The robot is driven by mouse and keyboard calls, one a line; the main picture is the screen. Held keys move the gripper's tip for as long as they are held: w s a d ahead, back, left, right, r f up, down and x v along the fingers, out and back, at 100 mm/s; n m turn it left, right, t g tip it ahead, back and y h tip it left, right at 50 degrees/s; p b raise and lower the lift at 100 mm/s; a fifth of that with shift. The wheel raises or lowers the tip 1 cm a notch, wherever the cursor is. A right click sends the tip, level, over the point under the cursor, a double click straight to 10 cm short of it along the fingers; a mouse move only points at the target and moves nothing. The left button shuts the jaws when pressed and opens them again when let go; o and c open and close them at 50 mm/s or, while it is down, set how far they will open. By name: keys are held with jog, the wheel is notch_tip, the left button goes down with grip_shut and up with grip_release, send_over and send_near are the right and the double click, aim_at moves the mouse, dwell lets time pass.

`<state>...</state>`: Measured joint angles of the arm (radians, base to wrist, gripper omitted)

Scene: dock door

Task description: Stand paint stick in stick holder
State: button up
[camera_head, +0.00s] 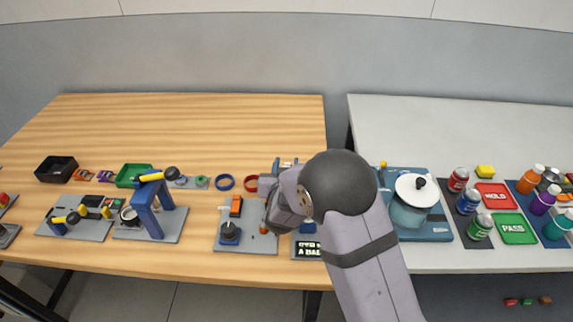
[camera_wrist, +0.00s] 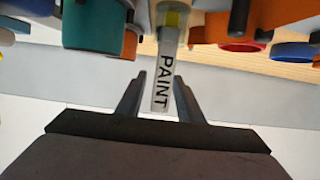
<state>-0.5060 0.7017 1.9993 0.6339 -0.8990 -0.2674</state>
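A slim pale stick marked PAINT (camera_wrist: 163,85), with a yellow patch near its top end in the picture, shows in the wrist view. My gripper (camera_wrist: 160,75) has its two dark fingers on either side of this stick. A gap shows between the left finger and the stick; the right finger looks close to or against it. In the head view my gripper (camera_head: 277,205) is over the right part of the wooden table, and my arm hides what lies behind it. I cannot make out the stick or the stick holder for certain in the head view.
The wooden table (camera_head: 200,115) has clear room at the back. A blue stand (camera_head: 147,212), a green tray (camera_head: 128,176) and a black bin (camera_head: 56,170) are to the left. A pot (camera_head: 408,212) and several bottles stand on the white table (camera_head: 440,125) at right.

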jog(key=shift+s+r, duration=0.1)
jog(key=shift+r, duration=0.1)
jog(key=b+v, duration=0.2)
jog(key=v, duration=1)
dwell(0.4)
jog(key=s+d+g+y+p, duration=0.1)
jog(key=s+d+g+p, duration=0.15)
jog(key=d, duration=0.35)
jog(key=s+d+g+p, duration=0.1)
jog(key=d+g, duration=0.2)
jog(key=d, duration=0.3)
jog(key=s+d+f+g, duration=0.2)
jog(key=s+d+g, duration=0.1)
jog(key=s, duration=0.7)
jog(key=s+d+f+g+h+p, duration=0.1)
jog(key=s+d+f+g, duration=0.1)
jog(key=s+g, duration=0.4)
jog(key=s+d, duration=0.1)
jog(key=s, duration=0.3)
jog(key=shift+d, duration=0.25)
